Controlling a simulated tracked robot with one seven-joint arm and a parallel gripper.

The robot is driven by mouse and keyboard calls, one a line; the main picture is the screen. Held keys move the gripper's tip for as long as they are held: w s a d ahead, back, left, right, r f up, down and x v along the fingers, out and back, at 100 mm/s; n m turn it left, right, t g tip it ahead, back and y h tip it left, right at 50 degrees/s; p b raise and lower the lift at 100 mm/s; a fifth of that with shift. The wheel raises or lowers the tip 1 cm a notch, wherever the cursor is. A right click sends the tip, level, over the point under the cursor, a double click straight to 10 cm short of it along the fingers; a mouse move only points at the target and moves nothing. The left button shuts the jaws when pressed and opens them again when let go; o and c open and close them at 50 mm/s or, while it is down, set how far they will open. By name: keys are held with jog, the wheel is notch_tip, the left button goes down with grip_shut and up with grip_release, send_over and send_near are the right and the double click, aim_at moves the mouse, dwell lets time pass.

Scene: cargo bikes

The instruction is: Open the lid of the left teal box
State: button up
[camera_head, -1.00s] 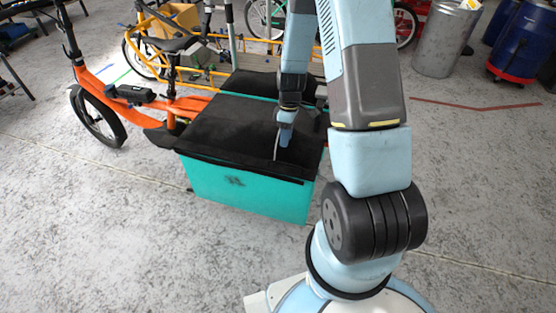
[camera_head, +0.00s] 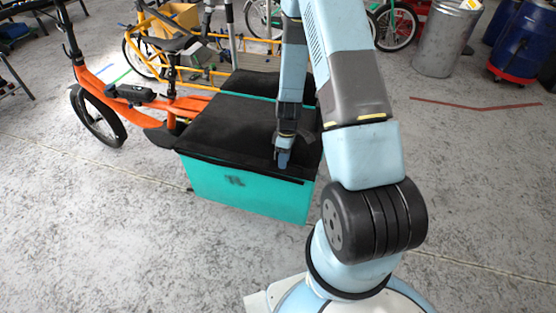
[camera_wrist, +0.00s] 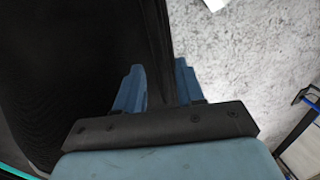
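The nearer teal box (camera_head: 245,195) of the orange cargo bike has a black soft lid (camera_head: 225,130) lying flat and closed on top. A second black lid (camera_head: 250,84) lies behind it, past a thin teal strip. My gripper (camera_head: 282,162) points down at the front right part of the nearer lid, close to its front edge. In the wrist view my gripper (camera_wrist: 158,68) has its two blue fingers apart with nothing held between them. The black lid (camera_wrist: 60,70) fills the left, and its edge strip runs down toward the gap between the fingers. I cannot tell whether they touch it.
The orange bike frame (camera_head: 105,88) extends to the left. A yellow bike (camera_head: 150,60) stands behind. A metal bin (camera_head: 445,40) and a blue barrel (camera_head: 525,45) stand at the back right.

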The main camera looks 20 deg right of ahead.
grip_shut()
dwell(0.5)
